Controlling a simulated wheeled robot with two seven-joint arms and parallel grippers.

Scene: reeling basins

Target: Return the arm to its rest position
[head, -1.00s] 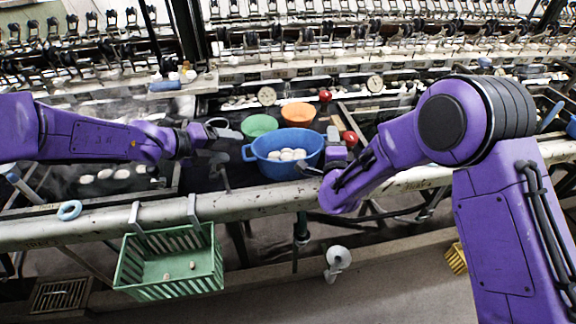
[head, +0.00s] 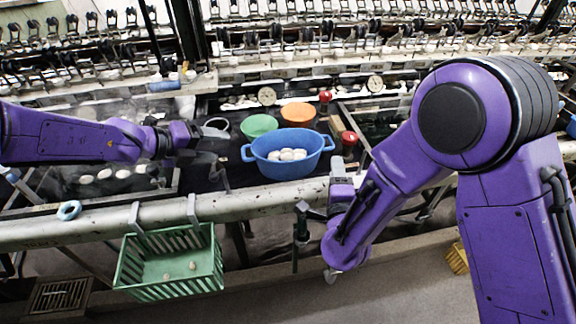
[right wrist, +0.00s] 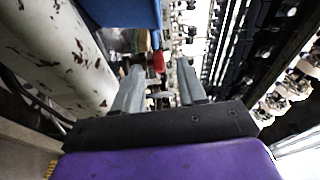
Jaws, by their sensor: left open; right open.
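My right gripper (head: 312,211) is open and empty in the head view, in front of and below the blue basin, by the front pipe. Its two separated fingers (right wrist: 163,82) show in the right wrist view with nothing between them. My left gripper (head: 212,152) is open, left of the blue basin and over the dark work surface; its fingers are small and partly unclear. The blue basin (head: 258,168) holds several white cocoons (head: 287,155) and stands apart from both grippers. Part of it shows in the right wrist view (right wrist: 125,12).
The worn front pipe (head: 90,229) runs along the bench edge, and shows close at left in the right wrist view (right wrist: 55,50). A green basket (head: 168,288) hangs from it. Green (head: 259,124) and orange (head: 298,112) bowls stand behind the blue basin. Floor is open at lower middle.

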